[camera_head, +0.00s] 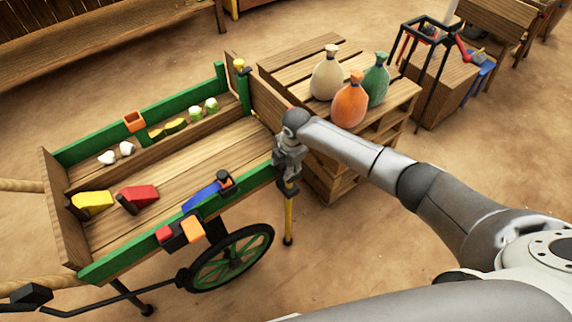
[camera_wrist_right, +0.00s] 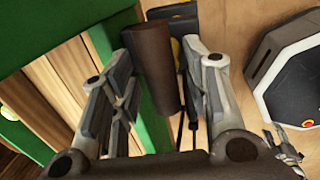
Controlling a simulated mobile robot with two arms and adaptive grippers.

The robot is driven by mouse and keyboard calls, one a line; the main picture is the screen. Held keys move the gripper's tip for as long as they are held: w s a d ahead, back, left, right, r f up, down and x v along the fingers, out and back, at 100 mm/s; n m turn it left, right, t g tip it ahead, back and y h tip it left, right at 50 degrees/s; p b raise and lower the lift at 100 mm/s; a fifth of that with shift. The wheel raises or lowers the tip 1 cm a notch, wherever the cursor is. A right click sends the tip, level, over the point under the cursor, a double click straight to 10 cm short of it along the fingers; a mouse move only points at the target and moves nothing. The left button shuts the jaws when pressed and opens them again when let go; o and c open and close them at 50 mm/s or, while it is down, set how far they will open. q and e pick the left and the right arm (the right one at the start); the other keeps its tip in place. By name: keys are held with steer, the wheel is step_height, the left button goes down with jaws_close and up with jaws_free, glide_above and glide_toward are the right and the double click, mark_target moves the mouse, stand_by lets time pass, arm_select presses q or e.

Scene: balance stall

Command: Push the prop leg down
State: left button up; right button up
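The prop leg (camera_head: 289,222) is a yellow post with a dark foot. It stands upright at the near right corner of the green-edged cart (camera_head: 130,258), its foot at the ground. My right gripper (camera_head: 288,174) is at that corner, just above the leg's dark upper part. In the right wrist view, a dark brown bar (camera_wrist_right: 155,70) lies between the fingers of the right gripper (camera_wrist_right: 158,100). The fingers are apart, with a gap on the left of the bar. Whether the right finger touches it I cannot tell. My left gripper is not in view.
The cart holds a yellow block (camera_head: 93,201), a red block (camera_head: 140,196) and small produce pieces. A green-spoked wheel (camera_head: 232,257) is left of the leg. A pallet stack (camera_head: 335,180) with three sacks stands behind my right arm. Sandy floor right of the leg is clear.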

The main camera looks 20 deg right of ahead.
steer(key=shift+s+r, duration=0.1)
steer(key=shift+s, duration=0.05)
step_height(320, 180, up, 12)
steer(key=s, duration=0.2)
steer(key=shift+d+f, duration=0.2)
steer(key=shift+d, duration=0.2)
stand_by(0.3)
